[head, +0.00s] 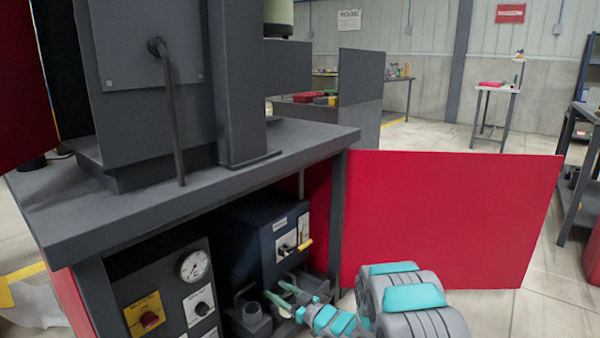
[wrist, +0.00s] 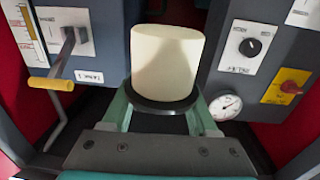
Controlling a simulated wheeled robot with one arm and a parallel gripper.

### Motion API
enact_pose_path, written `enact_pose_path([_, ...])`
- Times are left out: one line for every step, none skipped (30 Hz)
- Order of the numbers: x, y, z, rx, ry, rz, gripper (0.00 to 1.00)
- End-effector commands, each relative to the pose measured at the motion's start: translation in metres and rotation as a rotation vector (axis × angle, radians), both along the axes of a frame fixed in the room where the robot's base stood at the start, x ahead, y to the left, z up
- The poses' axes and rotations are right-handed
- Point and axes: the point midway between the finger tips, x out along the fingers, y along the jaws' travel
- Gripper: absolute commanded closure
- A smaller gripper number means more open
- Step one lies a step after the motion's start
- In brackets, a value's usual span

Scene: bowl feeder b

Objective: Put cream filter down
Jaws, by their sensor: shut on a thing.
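The cream filter (wrist: 168,58) is a pale, smooth cylinder with a dark round rim (wrist: 160,102) at its end nearest my gripper in the wrist view. My gripper (wrist: 160,108) has its two green fingers shut on it, one on each side of the dark rim. In the head view my gripper (head: 277,289) reaches into the open lower bay of the grey machine cabinet. I cannot make out the filter there. Whether the filter touches anything beyond my fingers does not show.
The bay holds a dark unit with a yellow-handled lever (head: 305,245), a panel with a gauge (head: 194,266) and knobs, and a small grey cylindrical cup (head: 252,312). An open red door (head: 450,215) stands to the right. The grey worktop (head: 285,143) overhangs the bay.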

Motion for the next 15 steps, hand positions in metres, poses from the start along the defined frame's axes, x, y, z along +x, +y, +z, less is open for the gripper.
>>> enact_pose_path([0.004, -0.003, 0.009, -0.001, -0.002, -0.018, 0.99])
enact_pose_path([0.006, -0.005, 0.012, 0.000, -0.003, -0.028, 0.99])
enact_pose_path([0.010, -0.009, 0.018, 0.000, -0.004, -0.045, 0.99])
enact_pose_path([0.013, -0.011, 0.022, 0.000, -0.004, -0.055, 0.99])
enact_pose_path([0.015, -0.013, 0.027, 0.000, -0.006, -0.068, 0.99])
enact_pose_path([0.019, -0.017, 0.033, 0.000, -0.006, -0.086, 0.99])
enact_pose_path([0.021, -0.020, 0.038, 0.000, -0.006, -0.099, 0.99])
enact_pose_path([0.024, -0.023, 0.043, 0.002, -0.006, -0.114, 0.99])
enact_pose_path([0.027, -0.027, 0.049, 0.001, -0.005, -0.133, 0.99])
enact_pose_path([0.030, -0.031, 0.054, 0.001, -0.004, -0.150, 0.99])
enact_pose_path([0.033, -0.034, 0.059, 0.001, -0.004, -0.165, 0.99])
enact_pose_path([0.036, -0.040, 0.068, 0.001, -0.004, -0.190, 0.99])
enact_pose_path([0.039, -0.044, 0.075, 0.001, -0.004, -0.209, 0.99])
enact_pose_path([0.042, -0.049, 0.083, 0.000, -0.004, -0.230, 0.99])
enact_pose_path([0.046, -0.056, 0.094, 0.001, -0.005, -0.261, 0.99])
